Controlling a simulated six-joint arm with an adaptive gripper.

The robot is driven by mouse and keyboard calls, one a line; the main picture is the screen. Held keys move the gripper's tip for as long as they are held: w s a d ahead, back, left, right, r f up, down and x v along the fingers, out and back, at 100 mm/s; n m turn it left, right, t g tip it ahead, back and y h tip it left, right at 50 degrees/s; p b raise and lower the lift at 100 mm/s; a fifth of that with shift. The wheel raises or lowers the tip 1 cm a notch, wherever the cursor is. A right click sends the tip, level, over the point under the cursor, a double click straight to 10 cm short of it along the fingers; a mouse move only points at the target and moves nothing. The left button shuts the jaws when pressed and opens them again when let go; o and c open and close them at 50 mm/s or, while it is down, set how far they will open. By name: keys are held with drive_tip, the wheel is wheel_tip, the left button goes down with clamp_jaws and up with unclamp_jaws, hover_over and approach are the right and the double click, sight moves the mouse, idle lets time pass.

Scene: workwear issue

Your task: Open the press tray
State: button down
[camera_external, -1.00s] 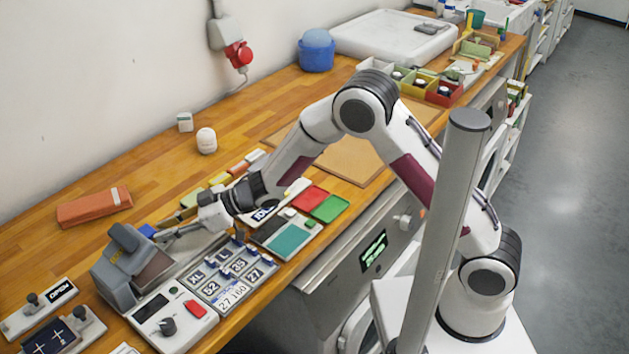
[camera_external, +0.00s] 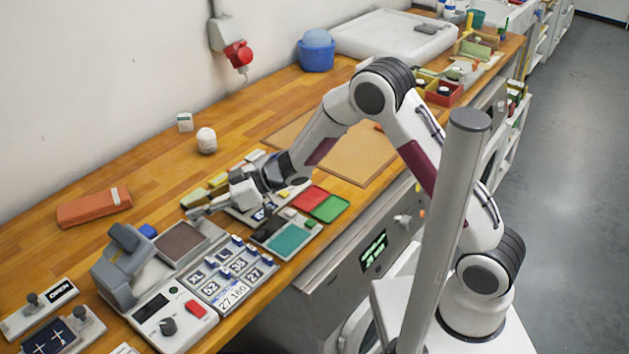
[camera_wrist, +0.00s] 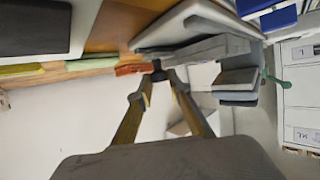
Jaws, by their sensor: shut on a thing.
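The grey press (camera_external: 122,262) stands at the left of the bench. Its tray with a brown pad (camera_external: 183,243) sits out beside the press head, toward the arm, with the pad uncovered. My gripper (camera_external: 194,214) is at the tray's far right end, with its fingers low over the bench. In the wrist view my gripper (camera_wrist: 158,72) has its two fingers drawn together at a small dark part at the tray's end, probably its handle. It is shut on that part, which the fingers mostly hide.
A panel with a red button (camera_external: 195,309) and black knob stands before the press. A rack of numbered tags (camera_external: 210,287) lies close beside the tray. A teal pad (camera_external: 289,239) and yellow pieces (camera_external: 196,197) lie near my gripper. An orange pouch (camera_external: 93,207) lies behind.

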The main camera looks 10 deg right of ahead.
drive_tip(key=c, duration=2.1)
unclamp_jaws()
drive_tip(key=shift+c, duration=0.2)
drive_tip(key=v, duration=1.2)
